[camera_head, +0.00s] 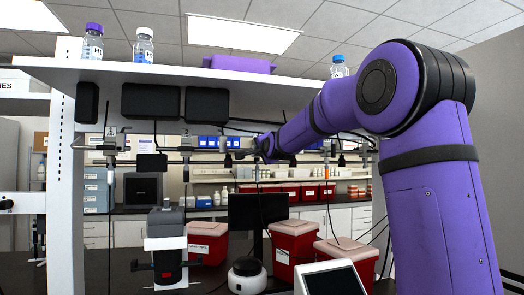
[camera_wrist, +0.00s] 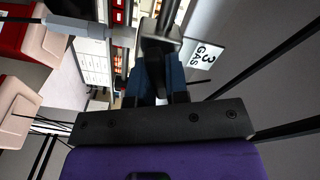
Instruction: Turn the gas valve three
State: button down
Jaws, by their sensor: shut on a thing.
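My purple arm reaches across the head view to the row of gas valves under the white shelf, and my gripper (camera_head: 264,148) is small and far off there. In the wrist view my gripper (camera_wrist: 164,62) is shut on the grey metal gas valve three (camera_wrist: 160,24), close to its white tag reading "3 GAS" (camera_wrist: 206,56). The fingers hide much of the gripped part, so its exact turn angle cannot be told. A grey fitting (camera_wrist: 85,25) runs left from the valve. In the head view my arm and gripper cover this valve.
Other gas valves (camera_head: 186,146) hang left of my gripper under the shelf (camera_head: 262,80). Black boxes (camera_head: 150,101) and cables hang nearby. Red bins with white lids (camera_head: 208,240), a dark monitor (camera_head: 258,211) and a dark device (camera_head: 166,235) stand on the bench below.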

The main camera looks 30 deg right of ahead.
jog(key=m, duration=0.4)
jog(key=shift+f+m, duration=0.15)
jog(key=shift+m, duration=0.25)
dwell(0.4)
jog(key=c, duration=1.1)
grip_release()
jog(key=v, duration=1)
jog(key=shift+s, duration=0.4)
